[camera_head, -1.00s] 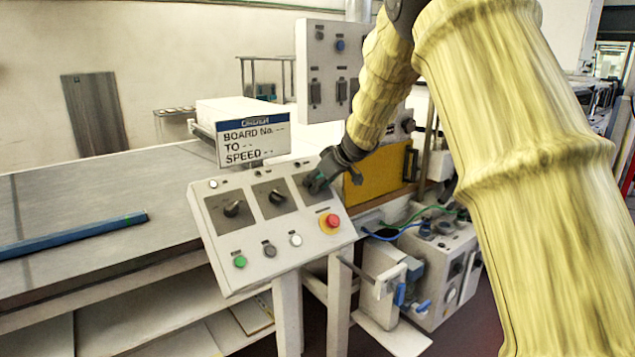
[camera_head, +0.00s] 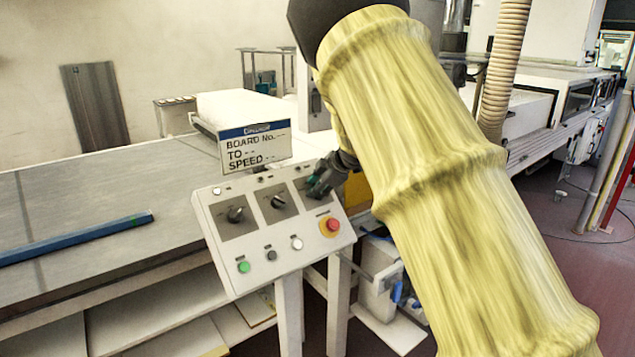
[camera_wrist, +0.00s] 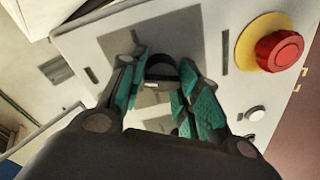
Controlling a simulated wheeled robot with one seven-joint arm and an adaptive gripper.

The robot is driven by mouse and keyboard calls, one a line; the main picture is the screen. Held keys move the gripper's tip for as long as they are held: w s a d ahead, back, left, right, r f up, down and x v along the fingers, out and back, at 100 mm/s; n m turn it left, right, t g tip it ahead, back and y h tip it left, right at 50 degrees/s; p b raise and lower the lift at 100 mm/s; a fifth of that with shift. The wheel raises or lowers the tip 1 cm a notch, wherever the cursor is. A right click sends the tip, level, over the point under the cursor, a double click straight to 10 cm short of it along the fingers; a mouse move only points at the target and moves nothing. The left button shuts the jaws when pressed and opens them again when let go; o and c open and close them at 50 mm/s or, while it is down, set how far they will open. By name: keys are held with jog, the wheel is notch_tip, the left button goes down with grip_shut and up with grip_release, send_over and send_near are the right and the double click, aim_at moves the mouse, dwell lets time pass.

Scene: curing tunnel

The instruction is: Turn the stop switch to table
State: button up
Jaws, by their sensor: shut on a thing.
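The sloped white control panel (camera_head: 218,268) has three black rotary knobs on grey plates. The left knob (camera_head: 236,214) and the middle knob (camera_head: 278,202) are bare. My gripper (camera_head: 320,183) is at the right-hand knob, which it mostly hides in the head view. In the wrist view, my gripper's teal pads (camera_wrist: 162,68) stand on both sides of this black knob (camera_wrist: 160,73) and are shut on it. The knob labels are too small to read, so I cannot tell which position it points to.
A red stop button on a yellow ring (camera_head: 330,226) sits just below the gripped knob. Green (camera_head: 244,267), grey and white (camera_head: 297,243) push buttons line the panel's lower edge. A sign (camera_head: 254,146) stands behind it. A grey table (camera_head: 100,195) with a blue bar (camera_head: 75,238) lies left.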

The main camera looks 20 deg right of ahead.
jog(key=n, duration=0.5)
jog(key=shift+n, duration=0.3)
jog(key=shift+n+h+b, duration=0.3)
jog(key=shift+n+b, duration=0.35)
jog(key=shift+n, duration=1.55)
jog(key=shift+s, duration=0.1)
jog(key=o, duration=1)
